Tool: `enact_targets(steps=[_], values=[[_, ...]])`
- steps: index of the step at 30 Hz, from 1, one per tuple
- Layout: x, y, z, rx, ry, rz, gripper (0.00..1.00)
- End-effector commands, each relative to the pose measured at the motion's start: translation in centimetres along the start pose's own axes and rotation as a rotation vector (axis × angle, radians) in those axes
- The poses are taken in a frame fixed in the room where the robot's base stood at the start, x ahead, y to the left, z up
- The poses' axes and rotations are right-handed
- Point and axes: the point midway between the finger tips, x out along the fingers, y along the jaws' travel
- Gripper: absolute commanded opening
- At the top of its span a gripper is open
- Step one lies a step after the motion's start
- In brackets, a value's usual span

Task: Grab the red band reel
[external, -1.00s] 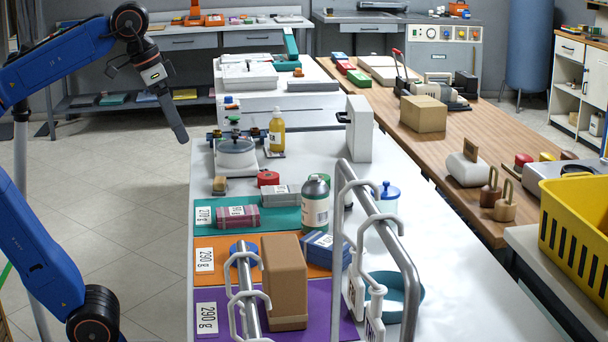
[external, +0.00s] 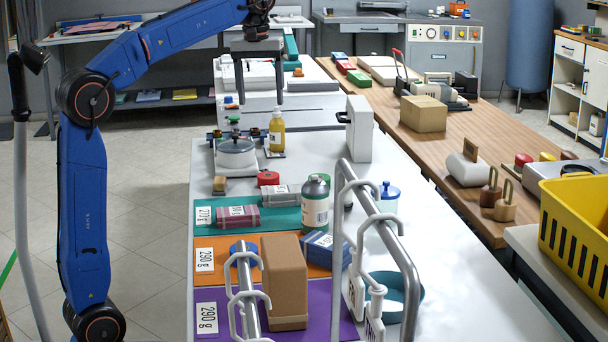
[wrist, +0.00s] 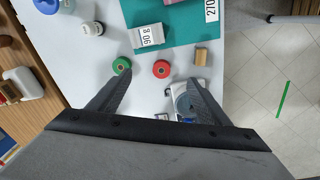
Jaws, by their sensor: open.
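The red band reel (external: 268,178) lies on the white table between the pot-like scale and the teal mat. In the wrist view the red reel (wrist: 161,69) shows between and just beyond my two fingertips, with its round centre hole facing up. A green reel (wrist: 121,65) lies next to it, close to my left fingertip in that view. My gripper (external: 259,92) is open and empty, pointing down, high above the table. It also shows in the wrist view (wrist: 157,84), with its fingers spread wide. Nothing touches the red reel.
A wooden block (wrist: 201,57) and a scale with a grey pot (external: 236,154) stand close to the red reel. A grey labelled pack (external: 281,195) lies on the teal mat (external: 207,205). A yellow bottle (external: 277,132) and a metal rail (external: 339,240) rise nearby.

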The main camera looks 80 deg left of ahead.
Motion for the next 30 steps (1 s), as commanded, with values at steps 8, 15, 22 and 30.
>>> enact_targets(steps=[8, 15, 22, 30], values=[[1.5, -0.1, -4.5, -0.127, -0.026, -0.027, 0.71], [2.3, -0.3, -6.8, -0.193, -0.038, -0.041, 0.71], [4.4, -0.5, -6.9, -0.200, -0.041, -0.043, 0.71], [7.1, -0.6, -6.8, -0.200, -0.040, -0.043, 0.71]])
